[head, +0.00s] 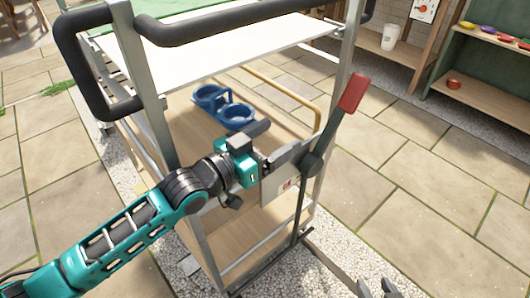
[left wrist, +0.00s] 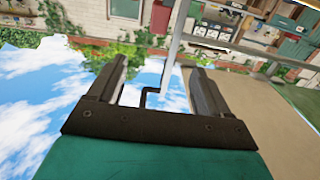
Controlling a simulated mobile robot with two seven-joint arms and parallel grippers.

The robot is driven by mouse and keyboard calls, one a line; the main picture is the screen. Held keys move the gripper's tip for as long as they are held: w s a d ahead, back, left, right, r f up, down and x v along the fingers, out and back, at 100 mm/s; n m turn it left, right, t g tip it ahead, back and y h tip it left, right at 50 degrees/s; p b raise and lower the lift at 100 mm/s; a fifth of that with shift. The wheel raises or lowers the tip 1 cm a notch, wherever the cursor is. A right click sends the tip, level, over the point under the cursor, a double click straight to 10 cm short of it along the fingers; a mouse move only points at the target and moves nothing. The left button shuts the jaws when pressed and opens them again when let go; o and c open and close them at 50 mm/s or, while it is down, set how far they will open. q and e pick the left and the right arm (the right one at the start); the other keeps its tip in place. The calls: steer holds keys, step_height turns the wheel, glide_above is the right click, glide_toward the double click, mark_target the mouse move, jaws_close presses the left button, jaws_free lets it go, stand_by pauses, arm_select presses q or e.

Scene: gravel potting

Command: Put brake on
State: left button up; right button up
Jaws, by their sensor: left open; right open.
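The brake lever has a red grip (head: 352,93) on a dark arm that leans up and right from a pivot on the cart's (head: 333,90) right side in the head view. A white plate with a small red mark (head: 287,184) sits by the pivot. My left gripper (head: 277,143) is open beside the lever's lower part, left of and below the red grip. No contact with the red grip shows. The left wrist view shows its two fingers apart with nothing held between them (left wrist: 160,85). My right gripper (head: 377,288) is open at the bottom edge, apart from the cart.
The cart's black handle (head: 95,65) and metal posts stand close to my left arm. A blue holder (head: 225,107) rests on the cart's wooden shelf. A shelf with coloured bowls (head: 483,28) and a white bucket (head: 391,36) are at back right. Paving on the right is clear.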

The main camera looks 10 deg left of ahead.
arm_select(q)
steer(key=shift+s+a+f+n+y, duration=0.2)
steer(key=shift+s+a+f, duration=0.1)
steer(key=shift+s+f, duration=0.3)
steer(key=shift+s+a+f+n+y, duration=0.1)
steer(key=shift+s+a+f+y, duration=0.15)
steer(key=shift+s+f, duration=0.35)
arm_select(e)
steer(key=shift+r, duration=0.1)
arm_select(q)
steer(key=s+a+f+n+g+y, duration=0.2)
steer(key=s+f+y, duration=0.1)
steer(key=s+f, duration=0.4)
steer(key=s+a+f+n+g+y, duration=0.25)
steer(key=s+f, duration=0.35)
steer(key=f, duration=0.3)
steer(key=s+a+r+y+p, duration=0.1)
steer(key=a+r+y+p, duration=0.1)
steer(key=r+p, duration=0.7)
steer(key=a+p, duration=0.1)
steer(key=p, duration=0.3)
steer(key=shift+s+a+t+p, duration=0.2)
steer(key=shift+s+t+p, duration=0.05)
steer(key=shift+t+p, duration=0.1)
arm_select(e)
step_height(320, 180, up, 12)
steer(key=d, duration=0.1)
steer(key=shift+s+h, duration=0.3)
